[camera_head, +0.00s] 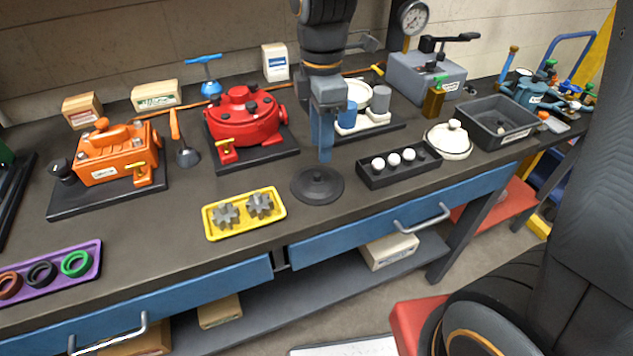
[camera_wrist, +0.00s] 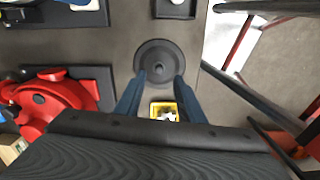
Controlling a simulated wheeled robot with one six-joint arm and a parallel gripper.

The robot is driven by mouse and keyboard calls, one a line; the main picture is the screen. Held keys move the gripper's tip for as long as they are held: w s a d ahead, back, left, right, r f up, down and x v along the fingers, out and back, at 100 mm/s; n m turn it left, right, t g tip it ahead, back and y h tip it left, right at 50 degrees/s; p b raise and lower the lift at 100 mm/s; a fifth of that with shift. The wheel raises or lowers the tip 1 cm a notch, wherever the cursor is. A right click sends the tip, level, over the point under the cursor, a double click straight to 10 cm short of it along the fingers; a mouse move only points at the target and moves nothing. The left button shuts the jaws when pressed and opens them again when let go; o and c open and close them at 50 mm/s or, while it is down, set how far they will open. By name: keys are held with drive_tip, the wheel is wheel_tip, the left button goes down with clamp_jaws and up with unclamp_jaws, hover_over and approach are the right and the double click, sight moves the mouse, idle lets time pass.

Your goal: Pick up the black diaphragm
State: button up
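The black diaphragm (camera_head: 317,190) is a round dark disc with a small raised centre, lying flat on the dark bench top near its front edge. In the wrist view the diaphragm (camera_wrist: 160,50) sits just beyond my fingertips. My gripper (camera_head: 325,157) points down above the back part of the disc. In the wrist view my gripper (camera_wrist: 159,77) has its two blue fingers spread apart, with nothing between them. The fingertips overlap the near rim of the disc in that view; whether they touch it, I cannot tell.
A yellow tray (camera_head: 211,222) with grey gears lies left of the disc. A black tray (camera_head: 375,182) with white balls is close on the right. A red motor housing (camera_head: 243,122) stands behind left, and a white lidded pot (camera_head: 447,144) farther right. The bench's front edge is near.

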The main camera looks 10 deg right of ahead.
sight(317, 174)
drive_tip(key=shift+w+a+n, duration=0.1)
drive_tip(key=shift+a+n, duration=0.15)
drive_tip(key=shift+n, duration=0.05)
drive_tip(key=shift+f, duration=0.3)
drive_tip(key=shift+a+f+p, duration=0.1)
drive_tip(key=shift+f+p, duration=1)
drive_tip(key=shift+f, duration=2.4)
clamp_jaws()
